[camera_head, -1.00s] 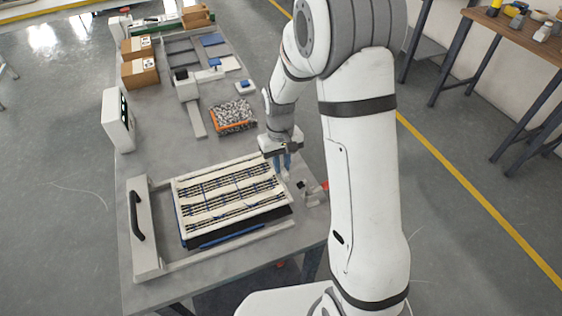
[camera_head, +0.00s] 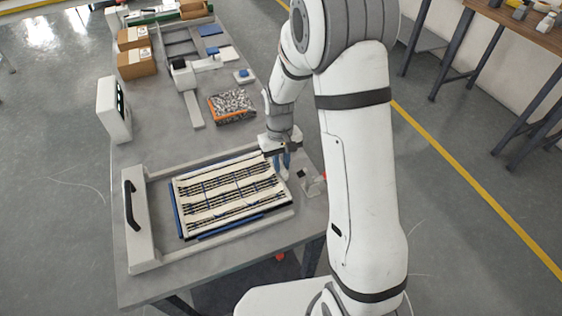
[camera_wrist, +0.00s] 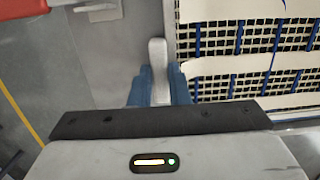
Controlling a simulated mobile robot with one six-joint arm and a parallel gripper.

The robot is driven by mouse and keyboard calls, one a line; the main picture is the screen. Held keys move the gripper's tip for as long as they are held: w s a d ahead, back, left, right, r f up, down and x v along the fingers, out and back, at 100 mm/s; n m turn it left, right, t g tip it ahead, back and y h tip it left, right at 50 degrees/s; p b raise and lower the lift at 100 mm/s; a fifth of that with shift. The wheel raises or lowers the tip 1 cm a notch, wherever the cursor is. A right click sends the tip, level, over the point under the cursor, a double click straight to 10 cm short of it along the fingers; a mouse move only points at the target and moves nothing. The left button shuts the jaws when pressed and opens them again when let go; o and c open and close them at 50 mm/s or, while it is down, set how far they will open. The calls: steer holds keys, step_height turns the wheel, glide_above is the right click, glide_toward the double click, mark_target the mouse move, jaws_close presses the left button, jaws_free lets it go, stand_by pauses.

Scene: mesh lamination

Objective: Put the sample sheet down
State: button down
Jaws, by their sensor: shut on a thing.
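The sample sheet (camera_head: 215,196) is cream with rows of dark mesh and blue strips. In the head view it lies low over the blue-edged bed (camera_head: 215,234) of the press frame at the table's near end; whether it rests fully on it I cannot tell. My gripper (camera_head: 282,171) is at the sheet's right edge. In the wrist view my gripper's blue fingers (camera_wrist: 158,88) are shut on a pale rounded tab at the sheet's side, and the sheet's mesh (camera_wrist: 245,62) fills the right. Where the tab joins the sheet is unclear.
A pale frame bar with a black handle (camera_head: 131,205) stands left of the sheet. A small fixture (camera_head: 312,184) is right of my gripper. Farther back are an orange-edged tray (camera_head: 231,106), a white screen unit (camera_head: 114,110) and cardboard boxes (camera_head: 136,62). Clear table lies between.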

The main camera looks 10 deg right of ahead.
steer(key=shift+f+b, duration=0.3)
steer(key=shift+f, duration=0.1)
steer(key=c, duration=1.3)
jaws_free()
steer(key=r, duration=0.5)
steer(key=w+r, duration=0.1)
steer(key=r, duration=0.1)
steer(key=shift+r, duration=0.2)
steer(key=shift+s+r, duration=0.2)
steer(key=shift+r, duration=0.35)
steer(key=s+d+r+m+t, duration=0.1)
steer(key=s+d+r+t, duration=0.1)
steer(key=s+r, duration=0.3)
steer(key=s+d+r+m+t, duration=0.1)
steer(key=s+d+r, duration=0.3)
steer(key=s, duration=1)
step_height(320, 180, up, 2)
steer(key=shift+s+d+r+m+t, duration=0.3)
steer(key=shift+m+t, duration=0.1)
steer(key=shift+t, duration=0.1)
steer(key=shift+c, duration=0.5)
